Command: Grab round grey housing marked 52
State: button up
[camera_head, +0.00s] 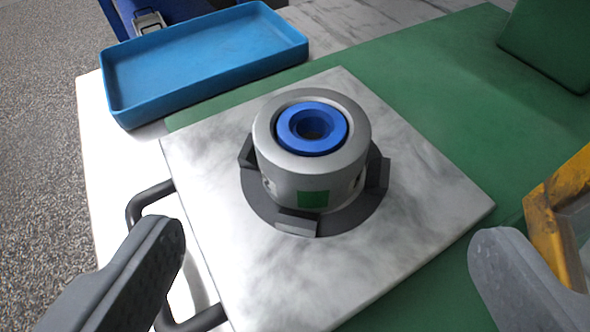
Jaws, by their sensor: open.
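A round grey housing (284,180) stands upright in a dark round fixture (347,222) with black jaws around it. A blue ring (338,131) with a dark centre hole sits in its top. A small green patch shows on its front side; I cannot read a number 52 on it. My gripper (325,265) is open, with one grey finger at the lower left and one at the lower right. Both fingers are apart from the housing, which lies ahead of the gap between them.
The fixture sits on a grey metal plate (255,270) with a dark handle (140,205) on its left. A blue tray (205,62) lies behind left. A green mat (440,75) and a green block (552,40) lie to the right. A worn yellow part (560,205) stands near the right finger.

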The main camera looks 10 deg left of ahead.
aim_at(310, 167)
jog(key=b+x, duration=0.1)
jog(key=x, duration=0.5)
jog(key=shift+w+f, duration=0.3)
jog(key=b+x, duration=0.1)
jog(key=x, duration=0.3)
jog(key=shift+s+a+b, duration=0.1)
jog(key=shift+a+b, duration=0.25)
jog(key=shift+b, duration=0.05)
jog(key=shift+w+f, duration=0.2)
jog(key=shift+w, duration=0.3)
jog(key=c, duration=1.3)
